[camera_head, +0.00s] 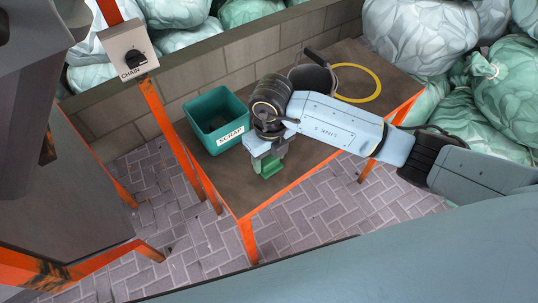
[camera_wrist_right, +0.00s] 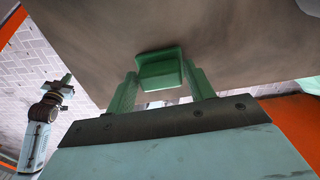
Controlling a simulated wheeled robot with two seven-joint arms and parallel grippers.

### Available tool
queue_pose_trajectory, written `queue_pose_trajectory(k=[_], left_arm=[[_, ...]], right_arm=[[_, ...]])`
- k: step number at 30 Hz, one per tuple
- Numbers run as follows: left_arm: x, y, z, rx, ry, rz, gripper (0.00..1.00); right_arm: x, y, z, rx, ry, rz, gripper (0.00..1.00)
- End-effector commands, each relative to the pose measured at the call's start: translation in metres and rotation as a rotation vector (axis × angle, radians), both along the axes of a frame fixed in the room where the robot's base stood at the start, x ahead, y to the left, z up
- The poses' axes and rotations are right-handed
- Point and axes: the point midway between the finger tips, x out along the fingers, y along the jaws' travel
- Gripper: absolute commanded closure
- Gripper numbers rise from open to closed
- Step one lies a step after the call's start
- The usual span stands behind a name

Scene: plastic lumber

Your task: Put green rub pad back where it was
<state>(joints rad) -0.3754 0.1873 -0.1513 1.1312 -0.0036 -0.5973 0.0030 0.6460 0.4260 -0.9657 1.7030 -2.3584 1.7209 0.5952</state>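The green rub pad (camera_wrist_right: 161,69) is a small green block at the brown tabletop in the right wrist view. My right gripper (camera_wrist_right: 160,75) has its two green fingers on either side of the pad, and they appear to touch it. In the head view my right gripper (camera_head: 271,170) points down near the table's front edge, and the pad is hard to tell from the fingers there. Whether the pad rests on the top or is just above it is unclear. My left gripper (camera_wrist_right: 68,79) shows small at the left of the right wrist view; its fingers are too small to read.
A green SCRAP bin (camera_head: 216,118) stands left of my right gripper on the brown table (camera_head: 235,187) with orange edges. A dark pot (camera_head: 313,76) and a yellow ring (camera_head: 357,83) lie behind my arm. A CHAIN switch box (camera_head: 128,50) is on an orange post.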

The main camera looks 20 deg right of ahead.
Motion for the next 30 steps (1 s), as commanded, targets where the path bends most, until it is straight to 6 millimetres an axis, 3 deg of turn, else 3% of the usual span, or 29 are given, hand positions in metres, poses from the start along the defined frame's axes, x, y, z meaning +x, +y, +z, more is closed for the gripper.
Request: queue_pose_trajectory(k=[3, 14, 30], left_arm=[[-0.001, 0.001, 0.000, 0.000, 0.002, 0.000, 1.00], [0.000, 0.000, 0.001, -0.001, -0.005, -0.002, 1.00], [-0.066, 0.011, -0.022, 0.001, 0.047, -0.023, 1.00]], right_arm=[[0.000, 0.000, 0.000, 0.000, 0.000, 0.000, 0.33], [0.000, 0.000, 0.003, 0.000, 0.000, 0.000, 0.33], [0.001, -0.003, 0.105, 0.000, -0.002, 0.000, 0.33]])
